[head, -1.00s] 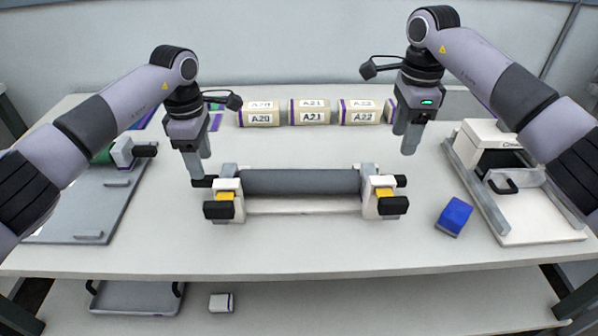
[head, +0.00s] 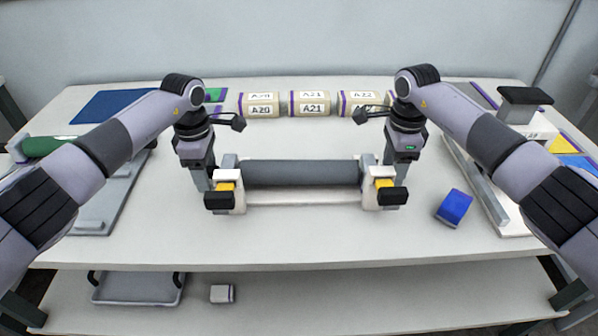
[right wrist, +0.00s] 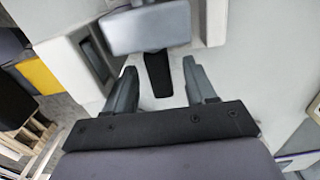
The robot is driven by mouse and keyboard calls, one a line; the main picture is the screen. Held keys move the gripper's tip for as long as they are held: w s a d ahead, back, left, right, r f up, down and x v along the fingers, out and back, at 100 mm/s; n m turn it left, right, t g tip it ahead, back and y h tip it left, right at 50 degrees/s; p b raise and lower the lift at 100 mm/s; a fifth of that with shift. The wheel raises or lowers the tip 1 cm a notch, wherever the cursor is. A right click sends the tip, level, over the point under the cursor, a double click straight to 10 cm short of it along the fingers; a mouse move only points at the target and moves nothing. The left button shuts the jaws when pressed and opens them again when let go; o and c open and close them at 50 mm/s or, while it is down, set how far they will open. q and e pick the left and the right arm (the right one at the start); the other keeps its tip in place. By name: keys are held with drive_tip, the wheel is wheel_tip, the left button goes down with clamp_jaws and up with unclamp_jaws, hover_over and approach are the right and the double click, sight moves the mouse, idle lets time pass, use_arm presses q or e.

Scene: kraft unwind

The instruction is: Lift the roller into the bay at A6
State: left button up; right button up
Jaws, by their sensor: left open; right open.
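The dark grey roller (head: 300,172) lies level across a white cradle (head: 302,199) in the middle of the table. The cradle has an upright bracket with a yellow piece and a black knob at each end. My left gripper (head: 205,183) is open at the roller's left end, its fingertips partly hidden behind the left bracket. My right gripper (head: 390,170) is open at the right end, partly behind the right bracket. In the right wrist view a black stub (right wrist: 158,75) lies between its spread fingers. I see no A6 label.
Pale rolls marked A20, A21 (head: 309,104) and A22 stand at the back. A blue block (head: 454,207) lies right of the cradle. A green roll (head: 48,146) is at the left. A grey tray (head: 137,288) and a small white block (head: 222,293) sit on the lower shelf.

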use_arm(q)
drive_tip(key=shift+f, duration=0.3)
use_arm(e)
drive_tip(key=shift+f, duration=0.55)
use_arm(q)
clamp_jaws()
use_arm(e)
clamp_jaws()
use_arm(q)
drive_tip(key=shift+r, duration=0.1)
use_arm(e)
drive_tip(key=shift+r, duration=0.15)
idle(0.4)
